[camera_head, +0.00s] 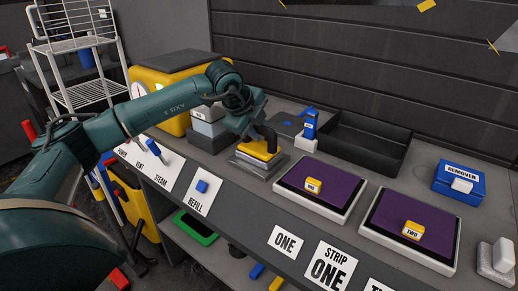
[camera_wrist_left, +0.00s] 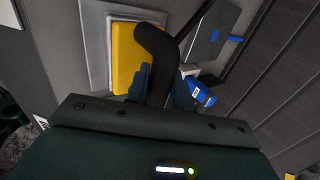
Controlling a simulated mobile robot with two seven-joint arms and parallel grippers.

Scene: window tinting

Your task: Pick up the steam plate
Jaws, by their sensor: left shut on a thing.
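The steam plate (camera_head: 258,149) is a yellow block with a thick black bent handle, and it sits at its grey stand (camera_head: 244,162) on the bench. In the left wrist view its yellow body (camera_wrist_left: 124,48) lies over the pale stand (camera_wrist_left: 95,30). My left gripper (camera_wrist_left: 163,85) is shut on the black handle (camera_wrist_left: 160,50), with a blue-grey finger on each side. I cannot tell whether the plate touches the stand. My right gripper is not in view.
Right of the plate lies a purple panel marked ONE (camera_head: 290,186), then one marked TWO (camera_head: 385,227). A black tray (camera_head: 365,140) and a blue bottle (camera_head: 310,125) stand behind. A yellow machine (camera_head: 165,90) is at the back left. A blue REMOVER box (camera_head: 450,190) is at right.

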